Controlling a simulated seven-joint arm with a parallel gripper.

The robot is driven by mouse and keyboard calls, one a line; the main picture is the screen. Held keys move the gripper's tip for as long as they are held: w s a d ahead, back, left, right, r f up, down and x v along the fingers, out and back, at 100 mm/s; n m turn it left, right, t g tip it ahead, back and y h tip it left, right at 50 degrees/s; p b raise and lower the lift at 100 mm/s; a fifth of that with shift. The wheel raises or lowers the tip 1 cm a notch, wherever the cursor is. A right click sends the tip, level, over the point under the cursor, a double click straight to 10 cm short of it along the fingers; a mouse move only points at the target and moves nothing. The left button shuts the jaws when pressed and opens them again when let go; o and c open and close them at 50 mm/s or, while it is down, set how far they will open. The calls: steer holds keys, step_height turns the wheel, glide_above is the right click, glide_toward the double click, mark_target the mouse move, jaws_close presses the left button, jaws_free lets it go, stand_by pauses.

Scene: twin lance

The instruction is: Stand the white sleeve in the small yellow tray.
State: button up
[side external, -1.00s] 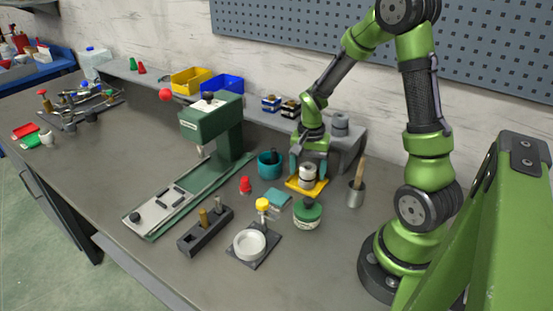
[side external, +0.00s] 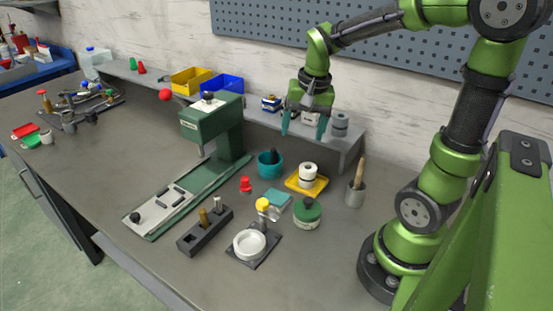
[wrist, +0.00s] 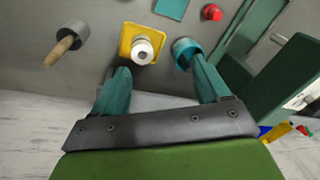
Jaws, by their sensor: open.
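The white sleeve (side external: 308,170) stands upright in the small yellow tray (side external: 318,187), with a dark band around its middle. In the wrist view the sleeve (wrist: 143,50) shows from above, inside the rim of the yellow tray (wrist: 126,40). My gripper (side external: 305,132) is raised above and behind the tray, clear of the sleeve. Its teal fingers are spread apart with nothing between them, as the wrist view also shows (wrist: 160,78).
A teal cup (side external: 270,164) stands left of the tray, and a grey pot with a wooden handle (side external: 356,192) stands right. A green-lidded jar (side external: 307,212) and a teal pad (side external: 278,198) lie in front. A grey shelf (side external: 345,152) runs behind.

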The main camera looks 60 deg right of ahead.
steer(key=s+a+r+n+t+y, duration=0.1)
steer(key=s+a+r+n+t, duration=0.1)
steer(key=a, duration=0.4)
steer(key=s+a+r+n+t+y, duration=0.1)
steer(key=s+a+r+n+t, duration=0.2)
steer(key=s+a+n, duration=0.1)
steer(key=a+n, duration=0.1)
steer(key=a, duration=0.1)
steer(key=shift+a+r+n, duration=0.35)
steer(key=shift+n, duration=0.05)
stand_by(0.3)
